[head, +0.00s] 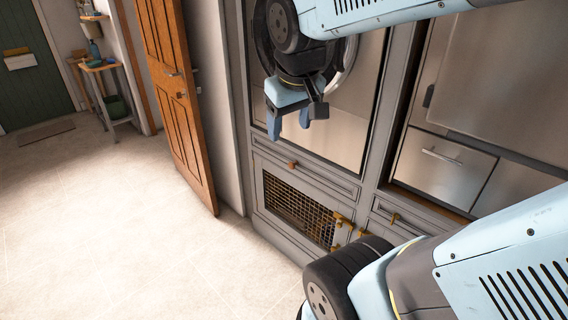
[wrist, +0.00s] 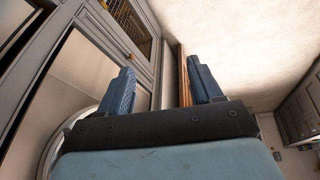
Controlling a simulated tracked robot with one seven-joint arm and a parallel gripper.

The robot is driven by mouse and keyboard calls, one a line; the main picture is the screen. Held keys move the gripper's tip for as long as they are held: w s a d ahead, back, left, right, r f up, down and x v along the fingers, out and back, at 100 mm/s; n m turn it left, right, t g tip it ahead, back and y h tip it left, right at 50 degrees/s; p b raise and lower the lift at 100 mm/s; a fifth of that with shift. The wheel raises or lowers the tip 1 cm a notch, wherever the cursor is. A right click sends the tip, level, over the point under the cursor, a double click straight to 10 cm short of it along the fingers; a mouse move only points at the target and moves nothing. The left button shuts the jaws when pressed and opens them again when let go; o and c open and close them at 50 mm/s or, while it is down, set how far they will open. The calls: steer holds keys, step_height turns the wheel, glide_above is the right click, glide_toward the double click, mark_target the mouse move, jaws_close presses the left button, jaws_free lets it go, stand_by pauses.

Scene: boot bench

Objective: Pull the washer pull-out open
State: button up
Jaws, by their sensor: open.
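The washer (head: 345,110) is a steel-fronted machine with a round door, set in a grey cabinet. Directly under it is a shallow grey drawer front (head: 325,178) with a small orange-brown knob (head: 292,165); this appears to be the washer pull-out, and it looks shut, flush with the cabinet. The knob also seems to show in the wrist view (wrist: 130,57). My gripper (head: 290,122) hangs in front of the washer, above the knob and apart from it. Its two blue fingers (wrist: 163,85) are spread with nothing between them.
Below the drawer is a mesh-fronted panel (head: 297,210) with brass fittings. More drawers and a steel appliance (head: 442,162) stand to the right. An open wooden door (head: 178,95) stands left of the cabinet. The pale floor (head: 120,220) in front is clear.

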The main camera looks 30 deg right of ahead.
steer(key=w+d+f+n+g+h, duration=0.3)
steer(key=w+d+f+n+h, duration=0.2)
steer(key=w+f, duration=0.55)
steer(key=w+d+f+n+g+h, duration=0.4)
steer(key=w+f, duration=0.4)
steer(key=w, duration=0.5)
steer(key=n+t+h, duration=0.7)
steer(key=n+t, duration=0.2)
steer(key=n, duration=0.6)
glide_toward(290, 167)
steer(key=x, duration=1.1)
steer(key=shift+w, duration=0.1)
